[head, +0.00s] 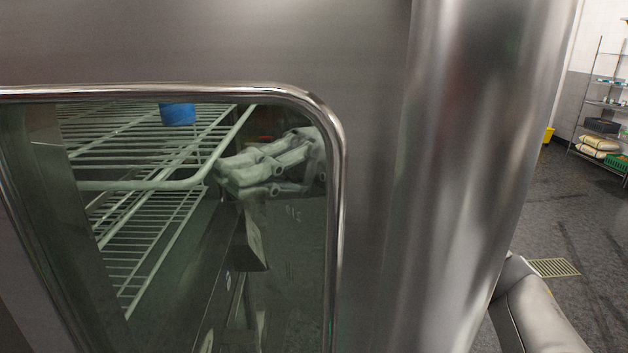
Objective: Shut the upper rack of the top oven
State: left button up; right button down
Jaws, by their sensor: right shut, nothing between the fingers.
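The steel oven door (375,130) stands very close and fills most of the head view. Through its glass window I see the upper rack (140,184), a white wire shelf, with its rounded front corner at the middle of the pane. A lower rack (140,265) shows beneath it. My right gripper (222,172) also shows through the glass, shut and empty, with its fingertips at the upper rack's front right corner. I cannot tell whether they touch. The rack's far end is hidden by the door frame. My left gripper is out of view.
A blue item (178,114) shows at the upper rack, partly cut off by the window's top edge. The thick rounded door edge (480,150) stands at the right. Beyond it are open dark floor (590,245), a floor grate (553,268) and a storage shelf (605,103).

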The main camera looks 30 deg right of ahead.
jog(key=w+a+p, duration=0.1)
jog(key=w+a, duration=0.3)
jog(key=shift+w+a, duration=0.15)
jog(key=shift+a, duration=0.25)
jog(key=w+a, duration=0.2)
jog(key=a, duration=0.2)
jog(key=w+a, duration=0.2)
jog(key=a, duration=0.2)
jog(key=w+a+p, duration=0.1)
jog(key=w+a, duration=0.1)
jog(key=a, duration=0.2)
jog(key=shift+w+f, duration=0.1)
jog(key=shift+w, duration=0.25)
jog(key=shift+w+a, duration=0.3)
jog(key=shift+a, duration=0.2)
jog(key=shift+w+a, duration=0.15)
jog(key=shift+a, duration=0.05)
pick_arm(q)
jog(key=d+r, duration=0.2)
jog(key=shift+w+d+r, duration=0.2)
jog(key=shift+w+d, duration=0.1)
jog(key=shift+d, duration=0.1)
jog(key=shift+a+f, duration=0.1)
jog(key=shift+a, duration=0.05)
pick_arm(e)
jog(key=shift+d+f, duration=0.1)
